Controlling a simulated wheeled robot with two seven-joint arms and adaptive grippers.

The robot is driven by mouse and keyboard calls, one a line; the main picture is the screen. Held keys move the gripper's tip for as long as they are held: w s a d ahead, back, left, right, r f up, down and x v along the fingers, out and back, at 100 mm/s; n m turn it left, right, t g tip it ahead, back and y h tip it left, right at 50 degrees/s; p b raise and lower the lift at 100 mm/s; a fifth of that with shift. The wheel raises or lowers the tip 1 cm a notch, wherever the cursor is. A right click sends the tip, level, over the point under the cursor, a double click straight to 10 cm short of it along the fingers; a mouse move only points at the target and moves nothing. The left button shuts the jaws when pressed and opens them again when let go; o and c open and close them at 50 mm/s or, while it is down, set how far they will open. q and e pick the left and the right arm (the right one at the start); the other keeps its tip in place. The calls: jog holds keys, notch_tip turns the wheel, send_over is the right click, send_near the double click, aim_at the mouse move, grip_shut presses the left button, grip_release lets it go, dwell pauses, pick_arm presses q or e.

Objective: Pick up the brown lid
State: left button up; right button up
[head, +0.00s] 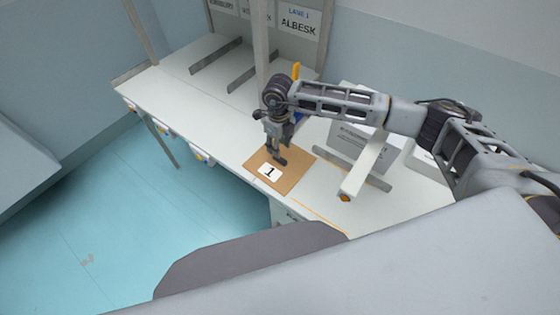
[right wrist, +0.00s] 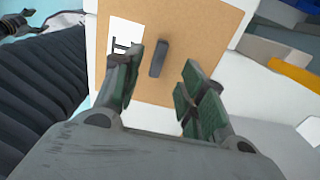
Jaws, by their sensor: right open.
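The brown lid (head: 292,178) is a flat square panel on the white bench, with a white label reading 1 near its front edge. In the right wrist view the lid (right wrist: 205,35) fills the upper middle, and a dark upright handle (right wrist: 159,57) stands out on it. My right gripper (head: 279,157) is above the lid, pointing down. In the right wrist view its two green-padded fingers (right wrist: 162,72) are apart, with the handle showing between them and nothing gripped. Whether the fingertips are level with the handle cannot be told. My left gripper is not seen.
Grey divider rails (head: 250,77) stand on the bench behind the lid. A white-topped rail (head: 364,165) and a grey box with a printed label (head: 350,143) are to its right. A post (head: 261,45) and an ALBESK sign (head: 298,22) rise behind. The bench left of the lid is clear.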

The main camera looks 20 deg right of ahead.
aim_at(280, 161)
jog(key=shift+f, duration=0.55)
jog(key=shift+f, duration=0.1)
jog(key=shift+s+d+f+p, duration=0.15)
jog(key=shift+f+p, duration=0.2)
jog(key=shift+f, duration=0.3)
jog(key=shift+s+f+p, duration=0.15)
jog(key=shift+f+p, duration=0.2)
jog(key=shift+f, duration=1.5)
grip_shut()
